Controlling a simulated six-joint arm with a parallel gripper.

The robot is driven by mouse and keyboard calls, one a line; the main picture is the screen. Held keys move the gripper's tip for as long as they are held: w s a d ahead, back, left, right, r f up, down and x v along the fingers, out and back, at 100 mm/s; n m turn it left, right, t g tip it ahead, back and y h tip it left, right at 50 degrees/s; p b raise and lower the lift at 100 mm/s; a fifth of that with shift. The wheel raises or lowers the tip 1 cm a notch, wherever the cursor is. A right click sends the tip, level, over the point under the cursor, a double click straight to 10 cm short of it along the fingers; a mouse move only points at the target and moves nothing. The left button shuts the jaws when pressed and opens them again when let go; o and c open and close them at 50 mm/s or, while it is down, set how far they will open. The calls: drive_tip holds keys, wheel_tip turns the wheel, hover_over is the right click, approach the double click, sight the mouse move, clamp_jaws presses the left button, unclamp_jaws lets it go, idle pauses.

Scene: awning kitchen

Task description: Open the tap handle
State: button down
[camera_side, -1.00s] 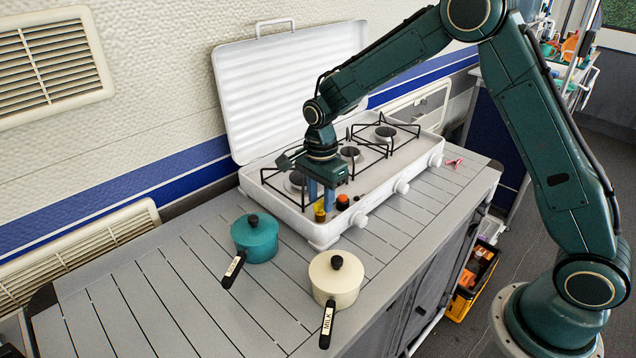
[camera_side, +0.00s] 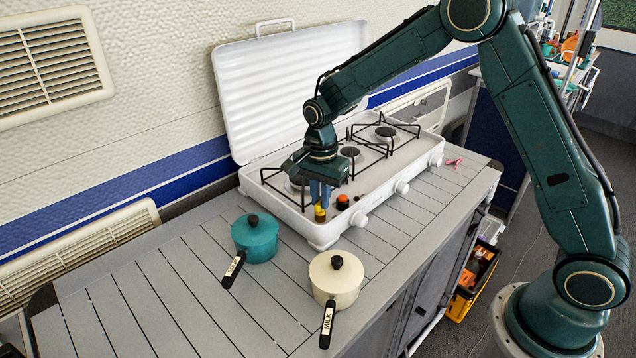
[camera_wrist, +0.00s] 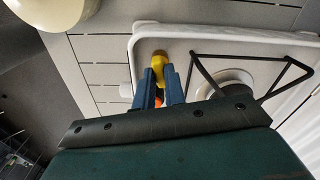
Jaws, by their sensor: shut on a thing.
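The tap handle is a small yellow piece (camera_side: 320,213) at the near-left corner of the white camping stove (camera_side: 390,186). It also shows in the wrist view (camera_wrist: 160,59) near the stove's rim. My gripper (camera_side: 319,203) points down over that corner. Its two blue fingers (camera_wrist: 163,80) are close together with their tips at the yellow handle, shut on it. The fingers hide part of the handle, so its exact angle is hard to tell. An orange-red knob (camera_side: 342,201) on a black base sits just right of the fingers.
A teal pot (camera_side: 256,240) and a cream pot (camera_side: 338,279) labelled MILK stand on the grey slatted counter (camera_side: 150,300) in front of the stove. The raised white lid (camera_side: 270,90) stands behind. Black pan supports (camera_side: 385,131) rise beside my gripper.

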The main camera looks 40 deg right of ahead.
drive_tip(key=n, duration=1.5)
idle(0.3)
drive_tip(key=c, duration=1.5)
unclamp_jaws()
drive_tip(key=shift+o, duration=0.2)
drive_tip(key=shift+r, duration=0.1)
wheel_tip(320, 180, up, 14)
drive_tip(key=shift+f, duration=0.2)
